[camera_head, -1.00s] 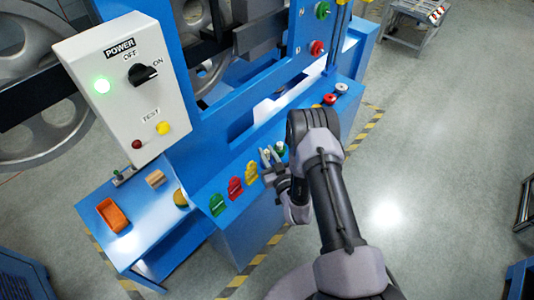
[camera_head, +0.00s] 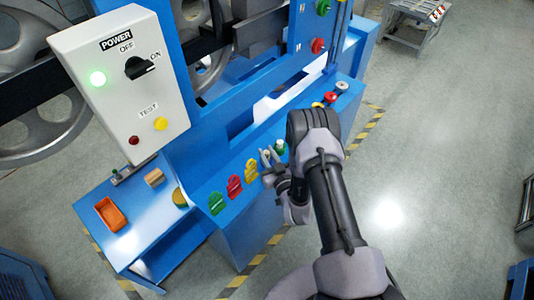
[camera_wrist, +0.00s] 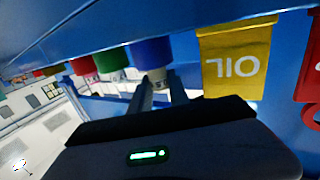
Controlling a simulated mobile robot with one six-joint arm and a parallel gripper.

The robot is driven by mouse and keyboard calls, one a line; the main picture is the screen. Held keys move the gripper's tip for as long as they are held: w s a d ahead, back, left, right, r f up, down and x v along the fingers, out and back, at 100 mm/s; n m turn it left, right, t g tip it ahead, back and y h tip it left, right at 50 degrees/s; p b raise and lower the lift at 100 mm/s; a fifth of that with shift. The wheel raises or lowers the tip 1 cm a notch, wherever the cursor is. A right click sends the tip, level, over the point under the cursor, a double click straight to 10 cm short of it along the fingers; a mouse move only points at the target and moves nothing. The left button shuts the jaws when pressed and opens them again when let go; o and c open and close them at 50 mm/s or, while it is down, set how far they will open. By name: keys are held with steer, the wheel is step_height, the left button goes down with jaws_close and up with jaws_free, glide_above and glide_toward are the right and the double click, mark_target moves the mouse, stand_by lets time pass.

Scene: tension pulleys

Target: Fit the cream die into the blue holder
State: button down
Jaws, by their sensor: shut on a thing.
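The blue holder (camera_wrist: 152,52) is a short cylinder hanging from the blue shelf in the wrist view. The cream die (camera_wrist: 158,78) is right under its mouth, between the fingertips of my gripper (camera_wrist: 163,88). My gripper is shut on the die from below. The die's upper part is not visible, so I cannot tell how far it is inside the holder. In the head view my gripper (camera_head: 268,158) is at the front edge of the blue machine. The die and the blue holder cannot be made out there.
Green (camera_wrist: 112,62) and red (camera_wrist: 83,67) holders hang left of the blue one. A yellow OIL tag (camera_wrist: 236,60) hangs close on the right. In the head view, a power box (camera_head: 125,85) and an orange tray (camera_head: 112,214) are at left. The floor at right is open.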

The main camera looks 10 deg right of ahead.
steer(key=shift+f+b, duration=0.4)
steer(key=shift+f, duration=0.15)
steer(key=c, duration=1.2)
jaws_free()
steer(key=shift+o, duration=0.2)
